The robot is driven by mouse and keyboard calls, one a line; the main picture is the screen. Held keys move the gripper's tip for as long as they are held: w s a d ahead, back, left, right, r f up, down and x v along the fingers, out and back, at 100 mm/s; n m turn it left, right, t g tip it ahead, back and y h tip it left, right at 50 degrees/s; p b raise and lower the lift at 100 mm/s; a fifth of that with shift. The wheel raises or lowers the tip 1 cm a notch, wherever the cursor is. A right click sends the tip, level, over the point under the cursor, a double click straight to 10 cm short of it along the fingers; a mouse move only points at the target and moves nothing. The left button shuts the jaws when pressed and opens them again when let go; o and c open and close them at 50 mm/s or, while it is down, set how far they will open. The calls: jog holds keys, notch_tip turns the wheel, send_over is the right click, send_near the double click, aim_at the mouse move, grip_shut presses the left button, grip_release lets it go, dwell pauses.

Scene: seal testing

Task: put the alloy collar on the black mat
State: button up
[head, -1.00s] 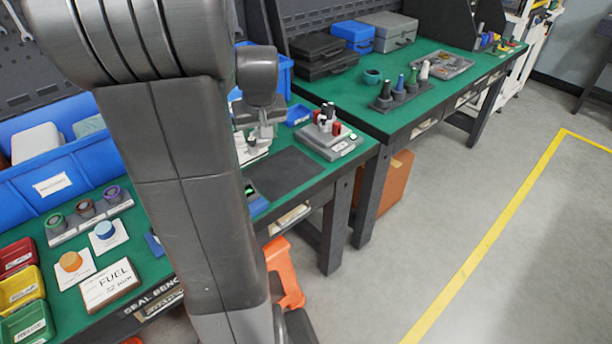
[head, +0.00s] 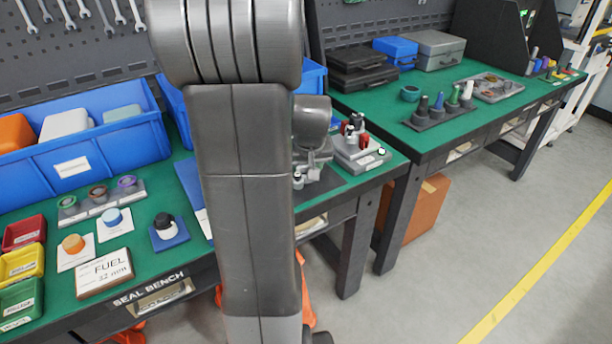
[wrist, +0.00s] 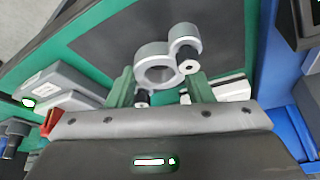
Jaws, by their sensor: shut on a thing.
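The alloy collar (wrist: 155,70) is a silvery ring with a smaller ring joined at its side, seen in the wrist view. My gripper (wrist: 163,96) is shut on it, and the collar sticks out ahead of the fingers. The black mat (wrist: 108,42) is a dark rectangle on the green bench, behind the collar in the wrist view. I cannot tell how high the collar is above it. In the head view part of the mat (head: 322,187) shows to the right of my arm, which hides the rest.
A grey block with red and black pegs (head: 358,152) stands right beside the mat. Blue bins (head: 75,165) line the back left. A FUEL card (head: 104,273) and small coloured caps lie on the left bench. A second green bench stands at the right.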

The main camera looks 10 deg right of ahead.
jog(key=shift+f, duration=1.05)
jog(key=shift+f, duration=0.1)
jog(key=o, duration=0.5)
jog(key=shift+f, duration=0.15)
jog(key=o, duration=0.5)
jog(key=shift+c, duration=0.2)
jog(key=shift+r, duration=0.4)
jog(key=p+v, duration=0.1)
jog(key=v, duration=1)
jog(key=shift+s+r+p, duration=0.25)
jog(key=shift+r+p, duration=0.05)
